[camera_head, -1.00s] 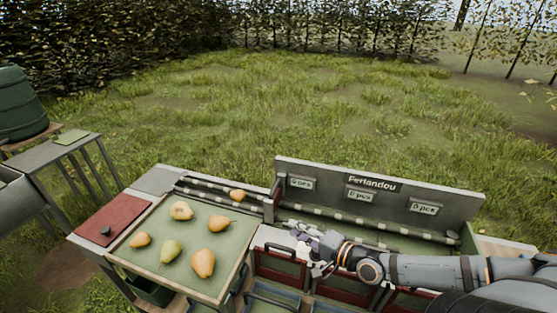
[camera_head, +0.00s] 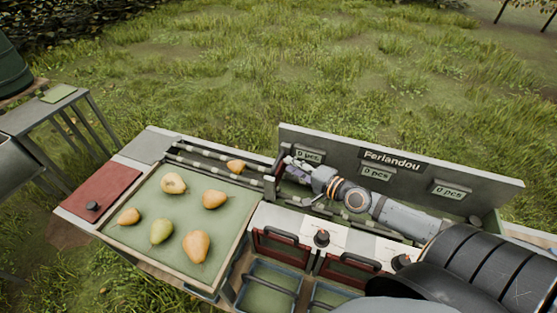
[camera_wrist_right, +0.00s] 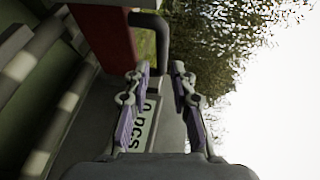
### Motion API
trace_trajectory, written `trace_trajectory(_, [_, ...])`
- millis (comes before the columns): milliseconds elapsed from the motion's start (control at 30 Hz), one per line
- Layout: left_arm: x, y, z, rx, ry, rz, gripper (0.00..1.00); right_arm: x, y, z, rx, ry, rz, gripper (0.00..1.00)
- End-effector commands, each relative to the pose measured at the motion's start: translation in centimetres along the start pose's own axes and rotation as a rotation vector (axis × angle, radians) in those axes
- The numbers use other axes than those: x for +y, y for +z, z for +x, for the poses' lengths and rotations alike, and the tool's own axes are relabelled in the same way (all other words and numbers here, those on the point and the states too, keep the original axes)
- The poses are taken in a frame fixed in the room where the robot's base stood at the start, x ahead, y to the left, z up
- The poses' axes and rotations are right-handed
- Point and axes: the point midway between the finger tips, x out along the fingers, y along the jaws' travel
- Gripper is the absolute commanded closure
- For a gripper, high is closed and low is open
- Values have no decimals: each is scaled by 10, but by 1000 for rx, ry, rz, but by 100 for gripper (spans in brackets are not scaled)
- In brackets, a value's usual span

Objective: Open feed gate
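The feed gate (camera_head: 270,187) is a small upright piece at the left end of the sorter trough, where the roller feed lane meets it. In the right wrist view its red panel (camera_wrist_right: 107,38) and a dark bent handle (camera_wrist_right: 160,38) are ahead of the fingers. My right gripper (camera_head: 288,164) is over the trough, close to the gate. In the wrist view the right gripper (camera_wrist_right: 162,85) has its two fingers apart, with nothing seen between them. The handle is just beyond the fingertips; contact cannot be told. My left gripper is not in view.
A pear (camera_head: 236,166) lies on the feed lane (camera_head: 200,163) left of the gate. Several pears lie on the green tray (camera_head: 135,215). The back board (camera_head: 420,175) with count labels stands behind my right arm. Red-fronted drawers (camera_head: 345,272) and blue crates are in front.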

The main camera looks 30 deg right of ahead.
Motion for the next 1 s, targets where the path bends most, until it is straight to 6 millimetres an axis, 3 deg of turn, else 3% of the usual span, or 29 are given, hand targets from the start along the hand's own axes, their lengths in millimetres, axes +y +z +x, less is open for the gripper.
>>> trace_trajectory(133, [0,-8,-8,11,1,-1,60,-5,2,18,-1,-8,9,76])
trace_trajectory(433, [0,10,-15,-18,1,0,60,-2,3,54,-5,-4,6,76])
trace_trajectory(800, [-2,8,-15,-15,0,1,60,0,4,62,-8,-1,3,76])
trace_trajectory(1000, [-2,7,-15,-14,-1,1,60,0,4,62,-8,-1,3,100])
